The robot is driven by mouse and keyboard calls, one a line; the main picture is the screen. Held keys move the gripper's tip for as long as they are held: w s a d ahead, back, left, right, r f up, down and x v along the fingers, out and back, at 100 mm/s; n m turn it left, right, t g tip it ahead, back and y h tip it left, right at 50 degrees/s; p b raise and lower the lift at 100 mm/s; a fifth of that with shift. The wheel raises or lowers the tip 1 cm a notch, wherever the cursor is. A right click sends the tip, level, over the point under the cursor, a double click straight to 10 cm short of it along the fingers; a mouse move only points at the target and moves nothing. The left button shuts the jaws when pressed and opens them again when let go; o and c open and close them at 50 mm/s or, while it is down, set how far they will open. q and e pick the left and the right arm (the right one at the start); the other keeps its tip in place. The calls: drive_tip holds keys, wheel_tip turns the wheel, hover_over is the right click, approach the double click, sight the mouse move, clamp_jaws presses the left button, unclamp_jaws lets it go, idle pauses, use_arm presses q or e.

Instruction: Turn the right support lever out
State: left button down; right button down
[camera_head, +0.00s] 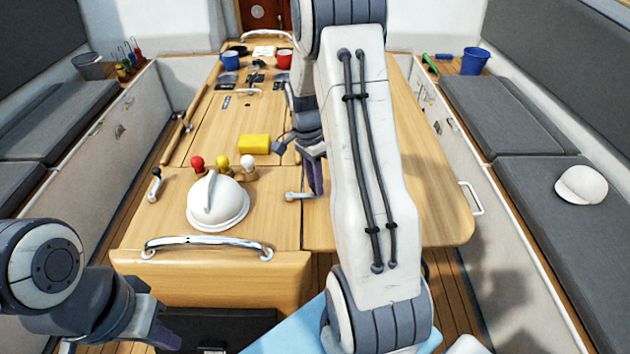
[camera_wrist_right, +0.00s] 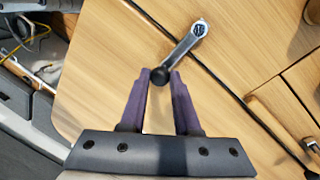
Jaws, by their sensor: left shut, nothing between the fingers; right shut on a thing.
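The right support lever (camera_head: 293,196) is a small metal arm on the tabletop beside the seam of the right leaf. The right wrist view shows its round pivot (camera_wrist_right: 200,28) and black knob (camera_wrist_right: 160,76); the arm crosses the dark seam, with the knob over the leaf side. My right gripper (camera_head: 314,186) is over the knob, with its purple fingers (camera_wrist_right: 161,78) shut on it; in the head view the finger hides the knob. My left gripper (camera_head: 160,336) is shut and empty, low at the left, in front of the table.
The right leaf (camera_head: 440,205) is raised, level with the table. Another lever (camera_head: 154,188) is at the left. My right arm hides part of the leaf.

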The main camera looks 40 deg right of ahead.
drive_tip(key=c, duration=0.6)
unclamp_jaws()
drive_tip(key=shift+c, duration=0.2)
drive_tip(key=shift+r, duration=0.1)
wheel_tip(320, 180, up, 10)
drive_tip(key=w+b, duration=0.1)
drive_tip(key=w, duration=0.1)
drive_tip(key=shift+b, duration=0.4)
drive_tip(key=shift+r, duration=0.1)
